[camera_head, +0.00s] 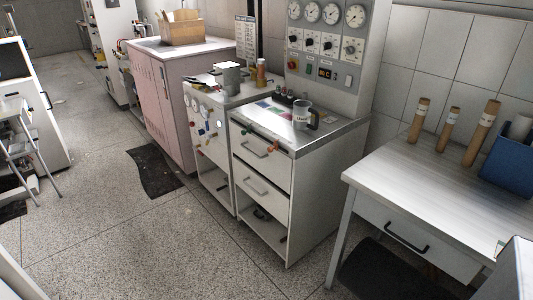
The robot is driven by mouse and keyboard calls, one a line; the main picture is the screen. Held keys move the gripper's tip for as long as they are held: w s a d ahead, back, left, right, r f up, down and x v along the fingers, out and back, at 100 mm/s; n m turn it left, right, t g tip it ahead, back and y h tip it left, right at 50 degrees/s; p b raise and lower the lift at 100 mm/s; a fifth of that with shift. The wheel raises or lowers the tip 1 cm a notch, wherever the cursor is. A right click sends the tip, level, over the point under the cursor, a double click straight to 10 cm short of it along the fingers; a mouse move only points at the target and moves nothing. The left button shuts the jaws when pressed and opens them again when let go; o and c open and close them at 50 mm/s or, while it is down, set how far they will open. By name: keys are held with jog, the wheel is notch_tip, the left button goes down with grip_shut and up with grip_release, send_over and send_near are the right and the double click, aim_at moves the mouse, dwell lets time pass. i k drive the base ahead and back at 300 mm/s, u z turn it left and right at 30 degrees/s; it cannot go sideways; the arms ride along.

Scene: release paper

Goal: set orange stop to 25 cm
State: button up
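I cannot make out an orange stop or a centimetre scale for certain. A small orange-red piece (275,148) shows at the front edge of the grey-topped drawer cabinet (318,136), near the middle of the view. It is too small to tell what it is. My gripper is not in view.
A white table (400,180) at the right carries several upright brown paper rolls (418,120) and a blue bin (508,165). A mug (301,115) stands on the cabinet under a panel of dials (325,45). A pink cabinet (165,105) stands behind. Open floor (130,235) lies left.

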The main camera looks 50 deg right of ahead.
aim_at(270, 149)
jog(key=z, duration=0.05)
jog(key=i, duration=1)
jog(key=u, duration=0.05)
